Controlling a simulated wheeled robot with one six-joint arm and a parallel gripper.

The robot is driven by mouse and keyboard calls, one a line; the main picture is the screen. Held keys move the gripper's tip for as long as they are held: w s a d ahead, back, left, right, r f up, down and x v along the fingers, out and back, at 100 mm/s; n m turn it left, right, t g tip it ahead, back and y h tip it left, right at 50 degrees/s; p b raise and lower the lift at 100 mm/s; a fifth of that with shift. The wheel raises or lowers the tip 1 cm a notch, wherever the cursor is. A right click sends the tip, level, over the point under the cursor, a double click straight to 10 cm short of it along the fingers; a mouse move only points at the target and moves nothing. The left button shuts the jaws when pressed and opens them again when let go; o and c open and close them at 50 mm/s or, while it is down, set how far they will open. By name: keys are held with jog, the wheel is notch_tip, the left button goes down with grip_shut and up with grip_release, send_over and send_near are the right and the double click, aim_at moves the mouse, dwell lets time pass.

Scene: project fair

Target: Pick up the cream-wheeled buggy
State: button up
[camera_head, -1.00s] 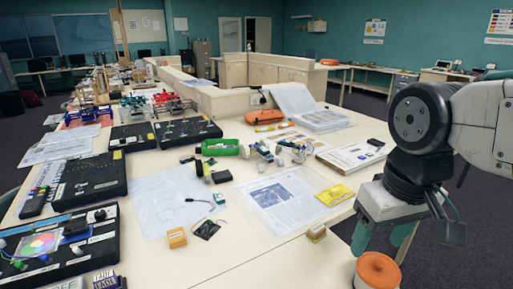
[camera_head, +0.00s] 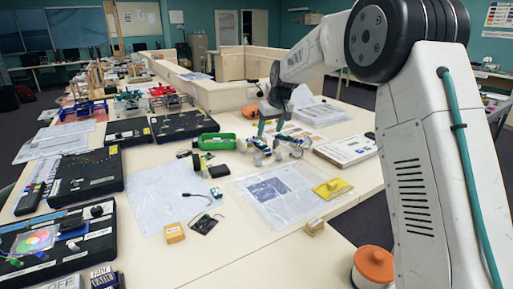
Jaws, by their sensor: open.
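A small buggy with pale, cream-looking wheels (camera_head: 297,147) stands on the long table, right of the green tray. Its outline is small and mixed with nearby parts, and my gripper covers some of it. My gripper (camera_head: 270,130) points down with its teal fingers apart, over the left part of this group. It looks empty. I cannot tell whether the fingertips touch anything.
A green tray (camera_head: 217,141) is just left of the gripper. A paper stack (camera_head: 320,113) lies behind it, and a booklet (camera_head: 346,149) to the right. Black boards (camera_head: 185,125) fill the left side. A plastic sheet (camera_head: 275,195) lies in front.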

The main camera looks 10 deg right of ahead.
aim_at(263, 144)
jog(key=w+f, duration=0.4)
jog(key=f, duration=0.1)
jog(key=w+f, duration=0.2)
jog(key=shift+w+a+f, duration=0.15)
jog(key=shift+w+a, duration=0.1)
jog(key=shift+w, duration=0.15)
jog(key=x, duration=0.5)
jog(key=shift+f, duration=0.25)
jog(key=c, duration=0.9)
